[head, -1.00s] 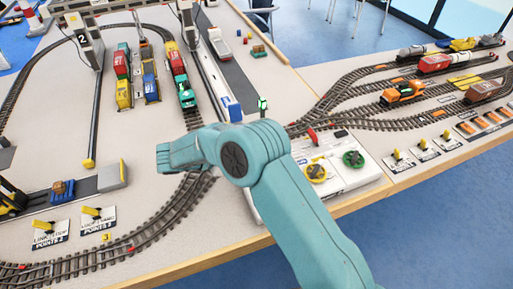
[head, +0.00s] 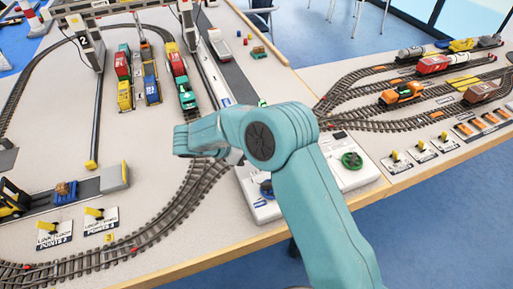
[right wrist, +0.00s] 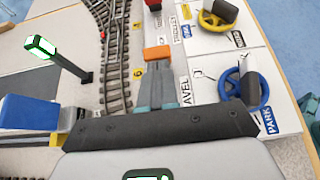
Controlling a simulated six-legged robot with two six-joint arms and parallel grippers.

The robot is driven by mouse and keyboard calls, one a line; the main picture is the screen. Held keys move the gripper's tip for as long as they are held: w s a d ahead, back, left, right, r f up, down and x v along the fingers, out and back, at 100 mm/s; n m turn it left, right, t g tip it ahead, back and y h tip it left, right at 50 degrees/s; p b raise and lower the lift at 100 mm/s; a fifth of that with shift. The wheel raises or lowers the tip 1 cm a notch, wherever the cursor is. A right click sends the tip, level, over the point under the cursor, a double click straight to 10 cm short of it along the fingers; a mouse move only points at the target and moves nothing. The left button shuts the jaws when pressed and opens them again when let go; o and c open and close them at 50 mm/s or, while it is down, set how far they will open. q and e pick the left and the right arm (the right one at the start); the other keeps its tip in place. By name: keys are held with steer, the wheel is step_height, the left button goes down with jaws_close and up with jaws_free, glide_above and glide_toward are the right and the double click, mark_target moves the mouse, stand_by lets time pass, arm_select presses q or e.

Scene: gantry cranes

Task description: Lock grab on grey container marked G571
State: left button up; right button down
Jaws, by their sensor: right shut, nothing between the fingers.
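A blue handwheel (right wrist: 243,88) and a yellow handwheel (right wrist: 218,20) stand on the white control panel (right wrist: 199,62) to the right. In the head view my right arm hides its gripper and part of the panel. The gantry crane (head: 120,8), numbered 2, spans the tracks at the top left. I cannot make out a grey container marked G571, or the grab. My left gripper is not in view.
A green handwheel (head: 352,160) is on the panel. Wagons with coloured containers (head: 123,95) stand on tracks below the crane. In the wrist view a lit green signal post (right wrist: 60,58) and a blue block (right wrist: 28,112) stand left of my gripper.

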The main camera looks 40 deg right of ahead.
steer(key=shift+s+d+r+y+p, duration=0.1)
steer(key=shift+d+r+y+p, duration=0.25)
steer(key=shift+r+y, duration=0.25)
steer(key=shift+s+d+r+p, duration=0.2)
steer(key=shift+d+p, duration=0.3)
steer(key=shift+p, duration=0.35)
steer(key=shift+d+r+y+p, duration=0.35)
steer(key=shift+d+y+p, duration=0.25)
steer(key=shift+y+p, duration=0.15)
steer(key=shift+s+d+r+t+y+p, duration=0.1)
steer(key=shift+s+d+t+y+p, duration=0.1)
steer(key=shift+d+y+p, duration=0.25)
steer(key=shift+s+d+r+t+y+p, duration=0.15)
steer(key=shift+d+t+y, duration=0.1)
steer(key=shift+y, duration=0.25)
steer(key=shift+d+f+y, duration=0.15)
steer(key=shift+y, duration=0.15)
steer(key=shift+w+f, duration=0.1)
steer(key=shift+f, duration=0.05)
steer(key=shift+r+p, duration=0.65)
steer(key=shift+r, duration=0.2)
